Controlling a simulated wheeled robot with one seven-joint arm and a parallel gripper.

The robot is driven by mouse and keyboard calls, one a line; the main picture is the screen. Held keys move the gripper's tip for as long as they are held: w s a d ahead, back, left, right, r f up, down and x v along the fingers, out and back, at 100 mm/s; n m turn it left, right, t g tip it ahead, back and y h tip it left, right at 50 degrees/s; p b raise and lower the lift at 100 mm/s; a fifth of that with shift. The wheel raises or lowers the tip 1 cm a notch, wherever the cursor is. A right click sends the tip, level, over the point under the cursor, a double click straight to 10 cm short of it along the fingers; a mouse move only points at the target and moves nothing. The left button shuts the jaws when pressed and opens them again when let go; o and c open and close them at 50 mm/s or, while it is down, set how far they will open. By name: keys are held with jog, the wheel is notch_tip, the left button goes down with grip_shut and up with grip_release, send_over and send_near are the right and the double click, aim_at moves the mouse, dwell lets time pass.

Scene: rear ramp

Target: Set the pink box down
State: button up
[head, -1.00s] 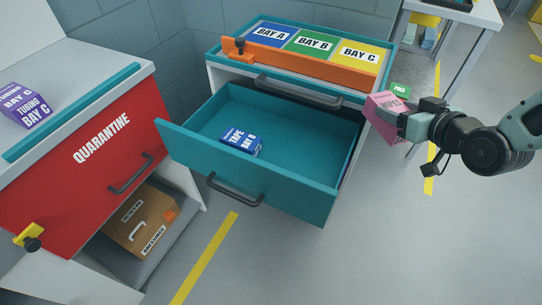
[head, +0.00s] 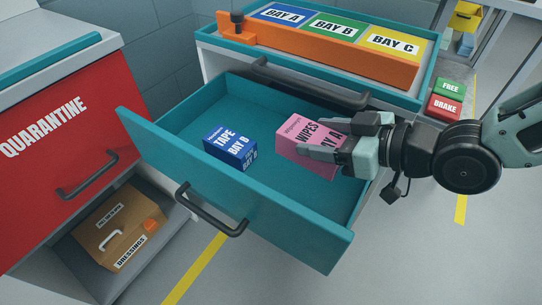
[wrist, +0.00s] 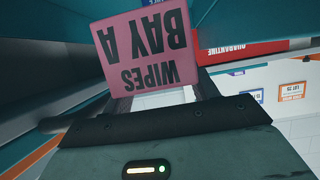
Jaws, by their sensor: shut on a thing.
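The pink box (head: 308,143), labelled "WIPES BAY A", is in my gripper (head: 350,140), which is shut on it. It is over the right part of the open teal drawer (head: 226,219). I cannot tell whether its underside touches the drawer floor. The box also shows upside down in the wrist view (wrist: 143,45), just beyond the gripper edge. A blue box (head: 231,149), labelled "TAPE BAY B", lies in the drawer to the left of the pink box, with a gap between them.
Behind the drawer, a tray top holds BAY A (head: 278,14), BAY B (head: 333,27) and BAY C (head: 393,42) panels behind an orange bar (head: 318,52). The red quarantine cabinet (head: 60,150) stands left. A brown case (head: 118,228) sits below it. FREE (head: 449,87) and BRAKE (head: 444,107) blocks are at right.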

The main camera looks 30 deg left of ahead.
jog(key=shift+s+a+f, duration=0.1)
jog(key=shift+a+f, duration=0.15)
jog(key=shift+f, duration=0.2)
jog(key=shift+n+g, duration=0.3)
notch_tip(320, 180, down, 10)
jog(key=b, duration=0.3)
jog(key=shift+a+r, duration=0.1)
jog(key=shift+r, duration=0.15)
jog(key=shift+f, duration=0.1)
jog(key=shift+f+b, duration=0.55)
jog(key=shift+b, duration=0.05)
jog(key=o, duration=1.1)
